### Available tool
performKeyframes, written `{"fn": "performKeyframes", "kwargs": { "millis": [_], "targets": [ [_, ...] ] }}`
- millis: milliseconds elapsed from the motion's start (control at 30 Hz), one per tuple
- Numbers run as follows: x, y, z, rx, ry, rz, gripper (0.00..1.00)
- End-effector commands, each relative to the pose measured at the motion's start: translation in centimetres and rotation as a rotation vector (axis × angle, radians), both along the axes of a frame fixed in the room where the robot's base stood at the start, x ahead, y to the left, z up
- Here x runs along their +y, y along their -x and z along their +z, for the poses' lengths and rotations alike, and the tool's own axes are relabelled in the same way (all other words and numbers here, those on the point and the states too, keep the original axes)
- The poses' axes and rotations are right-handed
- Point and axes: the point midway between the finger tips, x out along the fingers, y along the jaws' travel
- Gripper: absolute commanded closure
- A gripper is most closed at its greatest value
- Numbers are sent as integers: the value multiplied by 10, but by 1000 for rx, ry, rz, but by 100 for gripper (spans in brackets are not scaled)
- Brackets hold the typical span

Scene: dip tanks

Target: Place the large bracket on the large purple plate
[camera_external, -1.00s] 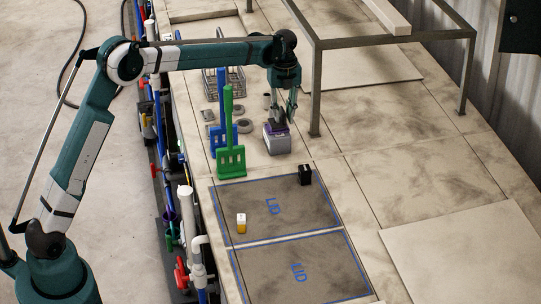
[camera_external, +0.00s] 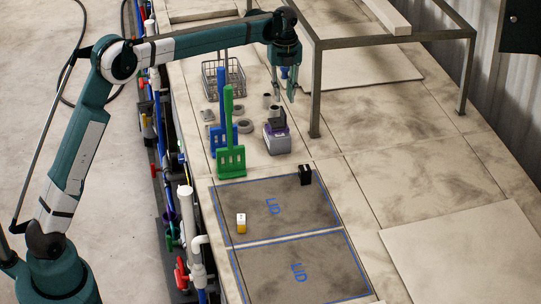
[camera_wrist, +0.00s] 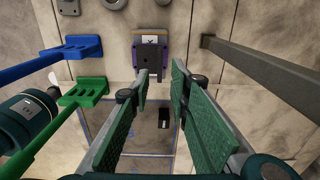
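The dark bracket (camera_external: 280,119) stands on top of a purple plate (camera_external: 271,132), which sits on a grey-white block (camera_external: 278,145) beside the paddles. In the wrist view the bracket (camera_wrist: 149,54) shows top centre, beyond my fingertips, against the block. Whether it lies fully flat on the plate is too small to tell. My gripper (camera_external: 284,92) hangs above and behind the block, clear of the bracket. In the wrist view its green-padded fingers (camera_wrist: 160,74) are spread with nothing between them.
A green paddle (camera_external: 230,160) and a blue paddle (camera_external: 213,138) stand left of the block. A wire basket (camera_external: 236,82) is behind them. A metal frame's leg (camera_external: 315,95) rises close to the right.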

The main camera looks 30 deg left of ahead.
Motion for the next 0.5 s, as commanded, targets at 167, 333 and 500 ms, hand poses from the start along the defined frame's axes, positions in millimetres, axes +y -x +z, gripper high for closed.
{"fn": "performKeyframes", "kwargs": {
  "millis": [167,333,500],
  "targets": [
    [0,0,21,0,0,0,80],
    [0,0,32,0,0,0,80],
    [0,0,34,0,0,0,80]
  ]
}}
